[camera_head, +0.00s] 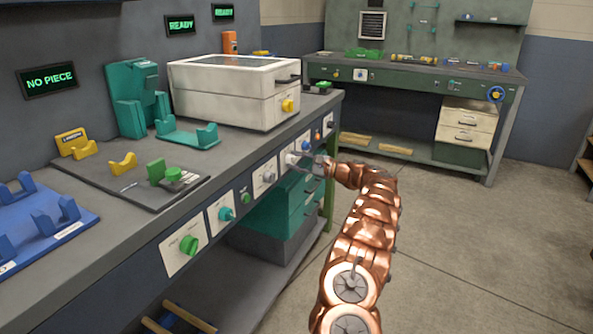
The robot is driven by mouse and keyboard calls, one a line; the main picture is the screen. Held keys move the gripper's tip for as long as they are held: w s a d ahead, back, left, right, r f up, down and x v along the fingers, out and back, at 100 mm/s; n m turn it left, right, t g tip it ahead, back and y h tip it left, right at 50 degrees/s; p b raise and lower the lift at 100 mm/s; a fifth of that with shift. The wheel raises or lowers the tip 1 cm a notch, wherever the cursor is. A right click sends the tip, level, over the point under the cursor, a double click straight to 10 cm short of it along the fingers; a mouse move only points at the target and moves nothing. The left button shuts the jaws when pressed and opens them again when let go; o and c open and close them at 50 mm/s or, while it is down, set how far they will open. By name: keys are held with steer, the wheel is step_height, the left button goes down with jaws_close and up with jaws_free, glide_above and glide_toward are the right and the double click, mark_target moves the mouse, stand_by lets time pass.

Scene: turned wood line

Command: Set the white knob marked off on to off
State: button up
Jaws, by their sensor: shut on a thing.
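The white knob (290,160) sits on a pale plate on the front panel of the near bench. My gripper (297,161) reaches it from the right and is shut on it. The fingers cover part of the knob, and its marks and pointer direction are too small to read here.
Beside it on the same panel are a grey knob (268,177), a blue knob (306,146), a teal knob (226,213) and a large green knob (189,244). A white lidded box (225,92) stands on the bench above. Open floor (460,250) lies to the right.

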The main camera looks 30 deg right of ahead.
steer(key=shift+n+b, duration=0.9)
steer(key=o, duration=1.1)
steer(key=shift+o, duration=0.2)
steer(key=v, duration=1.2)
steer(key=shift+f, duration=0.1)
